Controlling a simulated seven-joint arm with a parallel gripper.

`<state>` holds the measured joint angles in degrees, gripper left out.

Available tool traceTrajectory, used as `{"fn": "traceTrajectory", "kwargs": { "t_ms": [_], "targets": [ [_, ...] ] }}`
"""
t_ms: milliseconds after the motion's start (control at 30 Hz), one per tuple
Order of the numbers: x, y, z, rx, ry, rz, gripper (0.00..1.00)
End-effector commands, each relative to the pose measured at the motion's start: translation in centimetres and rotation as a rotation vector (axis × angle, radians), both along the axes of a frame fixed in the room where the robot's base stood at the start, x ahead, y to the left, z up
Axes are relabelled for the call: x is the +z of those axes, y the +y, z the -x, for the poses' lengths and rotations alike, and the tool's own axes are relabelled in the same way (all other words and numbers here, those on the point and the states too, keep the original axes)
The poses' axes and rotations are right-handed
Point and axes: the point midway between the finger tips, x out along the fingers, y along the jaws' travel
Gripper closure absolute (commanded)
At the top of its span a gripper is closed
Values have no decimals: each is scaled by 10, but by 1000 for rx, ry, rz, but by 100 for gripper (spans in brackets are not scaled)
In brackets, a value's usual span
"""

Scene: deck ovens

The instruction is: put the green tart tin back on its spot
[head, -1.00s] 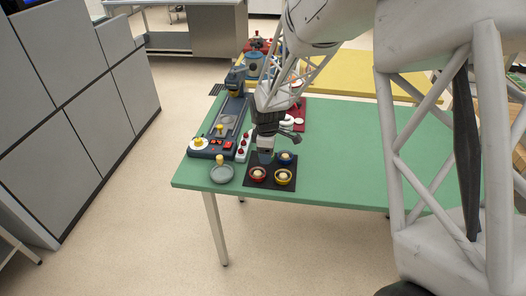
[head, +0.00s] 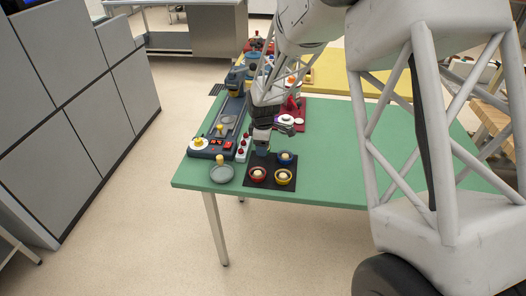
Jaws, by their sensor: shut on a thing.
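My gripper (head: 262,148) points down over the back left part of a black mat (head: 268,184) near the front left of the green table. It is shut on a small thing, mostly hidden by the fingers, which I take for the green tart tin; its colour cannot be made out. No green tin shows elsewhere. On the mat stand a red tin (head: 257,175) at front left, a yellow tin (head: 283,177) at front right and a blue tin (head: 286,158) at back right, each with a pale middle. Whether the held thing touches the mat cannot be told.
A round grey dish (head: 221,174) with a yellow knob stands left of the mat. Behind it is a dark machine (head: 211,147) with a white dial and red buttons. A white strip with red knobs (head: 243,147) stands beside it. The green table (head: 335,185) is clear to the right.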

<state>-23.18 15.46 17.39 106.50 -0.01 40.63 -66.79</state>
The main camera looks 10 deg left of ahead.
Motion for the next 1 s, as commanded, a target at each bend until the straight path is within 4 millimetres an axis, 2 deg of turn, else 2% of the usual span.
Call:
{"fn": "traceTrajectory", "kwargs": {
  "t_ms": [100, 267, 733, 767, 900, 1000],
  "targets": [
    [-14, 0, 1, 0, 3, 1, 70],
    [-26, 0, 0, 0, 2, 1, 70],
    [-31, 0, 0, 0, 1, 0, 70],
    [-32, 0, 0, 0, 0, 0, 41],
    [-31, 0, 0, 0, 0, 0, 19],
    [-31, 0, 0, 0, 0, 0, 17]
  ]
}}
